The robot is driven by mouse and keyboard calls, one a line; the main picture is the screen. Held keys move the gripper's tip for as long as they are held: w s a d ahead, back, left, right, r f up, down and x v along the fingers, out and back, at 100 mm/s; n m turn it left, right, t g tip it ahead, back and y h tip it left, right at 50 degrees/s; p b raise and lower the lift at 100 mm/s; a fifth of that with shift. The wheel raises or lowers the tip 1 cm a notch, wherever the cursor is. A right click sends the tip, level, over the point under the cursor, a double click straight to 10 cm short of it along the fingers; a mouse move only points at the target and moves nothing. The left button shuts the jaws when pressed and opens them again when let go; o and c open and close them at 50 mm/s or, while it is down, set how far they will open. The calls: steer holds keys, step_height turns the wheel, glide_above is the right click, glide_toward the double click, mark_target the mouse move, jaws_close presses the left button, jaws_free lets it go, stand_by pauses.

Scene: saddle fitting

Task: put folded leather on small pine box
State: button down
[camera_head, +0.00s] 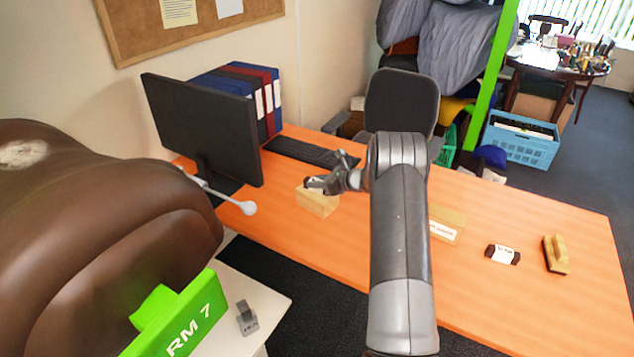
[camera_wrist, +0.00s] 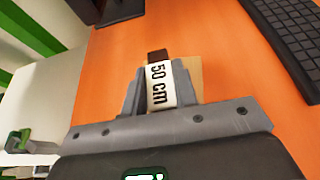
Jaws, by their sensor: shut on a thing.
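A folded brown leather piece (camera_wrist: 157,55) with a white band reading "50 cm" is between the fingers of my gripper (camera_wrist: 158,88) in the wrist view. My gripper (camera_head: 322,187) is shut on it, at the top of the small pine box (camera_head: 318,204) in the head view. The pale wood of the box also shows behind the leather in the wrist view (camera_wrist: 196,73). The box stands on the orange desk, in front of the keyboard. I cannot tell whether the leather touches the box top. My fingers hide part of both.
The desk (camera_head: 545,310) also holds a monitor (camera_head: 205,125), a keyboard (camera_head: 300,150), a labelled wooden piece (camera_head: 447,222), another brown banded bundle (camera_head: 502,254) and a wooden-handled brush (camera_head: 556,254). A large brown saddle (camera_head: 110,220) fills the left. The right front of the desk is clear.

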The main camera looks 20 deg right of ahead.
steer(key=c, duration=1.1)
jaws_free()
steer(key=shift+f, duration=0.1)
steer(key=shift+c, duration=0.2)
